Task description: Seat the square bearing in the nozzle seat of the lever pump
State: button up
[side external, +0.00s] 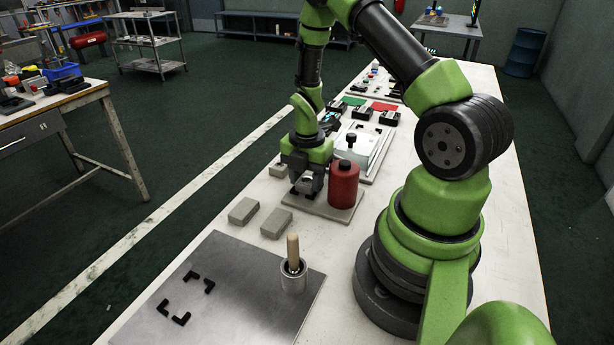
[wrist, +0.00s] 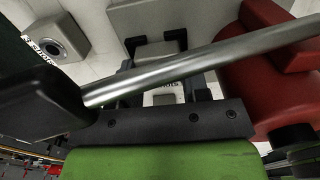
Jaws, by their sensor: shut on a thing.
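The lever pump's red body (side external: 343,187) stands on a grey base plate (side external: 336,211) and also shows at the right of the wrist view (wrist: 265,80). A metal lever rod (wrist: 190,68) with a black grip (wrist: 40,100) crosses the wrist view. My gripper (side external: 308,187) is low over the plate, left of the red body. In the wrist view it is shut on a small pale labelled block (wrist: 165,97), apparently the square bearing, partly hidden by the rod. Black corner pieces (wrist: 133,45) around a grey face lie beyond it, apparently the nozzle seat. Contact with the seat cannot be told.
Grey blocks (side external: 243,210) (side external: 277,222) lie in front of the plate; another (side external: 278,171) is left of the gripper. A block with a round hole (wrist: 58,38) shows in the wrist view. A wooden-handled tool stands in a metal cup (side external: 293,277) on a metal sheet (side external: 240,300).

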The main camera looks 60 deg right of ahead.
aim_at(306, 180)
jog(key=o, duration=1.1)
jog(key=shift+f, duration=0.1)
notch_tip(306, 180, up, 12)
jog(key=s+a+r+m+t, duration=0.2)
jog(key=a+r+m+t, duration=0.1)
jog(key=a+r+m, duration=0.8)
jog(key=shift+s+a+r+m+t+y, duration=0.35)
jog(key=shift+s+a+r+m+t, duration=0.35)
jog(key=shift+s+a+r+m, duration=0.85)
jog(key=shift+s+a+r+m+t+y, duration=0.35)
jog(key=shift+s+r+m+t, duration=0.3)
jog(key=shift+s+m, duration=1)
jog(key=shift+s+a+r+m+t+y, duration=0.3)
jog(key=shift+s+a+r+m+t, duration=0.6)
jog(key=shift+m, duration=1.4)
jog(key=shift+a+r, duration=0.1)
jog(key=shift+r, duration=0.05)
